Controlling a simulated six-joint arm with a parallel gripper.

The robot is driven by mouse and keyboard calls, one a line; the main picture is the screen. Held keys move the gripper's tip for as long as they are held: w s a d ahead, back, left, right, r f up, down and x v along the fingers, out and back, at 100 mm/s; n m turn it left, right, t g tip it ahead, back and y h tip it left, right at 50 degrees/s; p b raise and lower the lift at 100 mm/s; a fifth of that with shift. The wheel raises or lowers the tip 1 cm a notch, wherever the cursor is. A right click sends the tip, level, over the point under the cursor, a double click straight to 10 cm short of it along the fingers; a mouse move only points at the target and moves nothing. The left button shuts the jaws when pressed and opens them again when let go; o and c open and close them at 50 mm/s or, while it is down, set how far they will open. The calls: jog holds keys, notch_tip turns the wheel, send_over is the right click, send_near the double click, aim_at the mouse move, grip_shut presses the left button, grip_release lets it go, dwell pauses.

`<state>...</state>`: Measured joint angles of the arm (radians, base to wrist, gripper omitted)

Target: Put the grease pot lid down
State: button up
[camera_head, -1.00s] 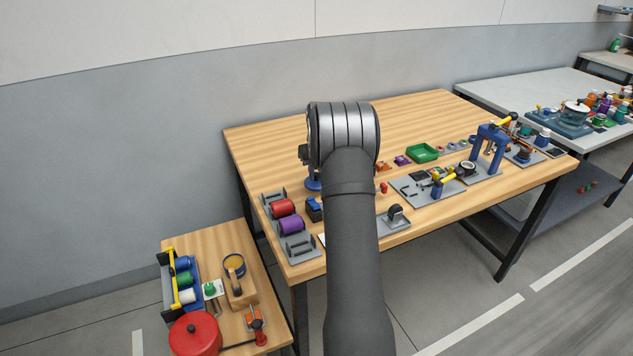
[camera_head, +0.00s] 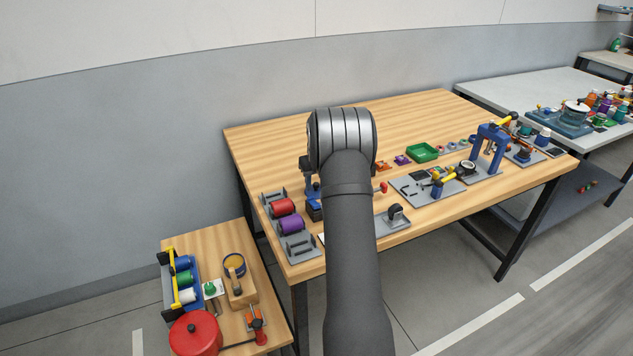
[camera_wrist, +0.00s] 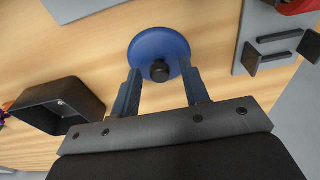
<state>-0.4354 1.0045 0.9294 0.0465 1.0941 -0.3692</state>
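The grease pot lid, a blue disc with a black knob (camera_wrist: 150,44), lies knob up over the wooden table in the wrist view. My gripper (camera_wrist: 161,73) has its two fingers apart, one on each side of the knob, with gaps showing between them and it. The lid looks flat on the table, though its underside is hidden. In the head view my arm hides most of my gripper and the lid. An open pot with yellow content, probably the grease pot (camera_head: 234,264), stands on the small side table.
In the wrist view a black open bin (camera_wrist: 58,105) is left of my gripper and a grey rack (camera_wrist: 258,35) is to the right. In the head view, red (camera_head: 283,207) and purple (camera_head: 291,225) rolls sit at the table's left edge. The table's back is clear.

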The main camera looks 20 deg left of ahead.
jog(key=shift+r, duration=0.1)
notch_tip(320, 180, up, 12)
jog(key=s+d, duration=0.1)
dwell(0.4)
jog(key=f, duration=0.8)
jog(key=w+a+f, duration=0.1)
jog(key=f, duration=0.3)
jog(key=shift+f, duration=0.2)
notch_tip(320, 180, up, 3)
jog(key=shift+f, duration=0.1)
jog(key=shift+r, duration=0.8)
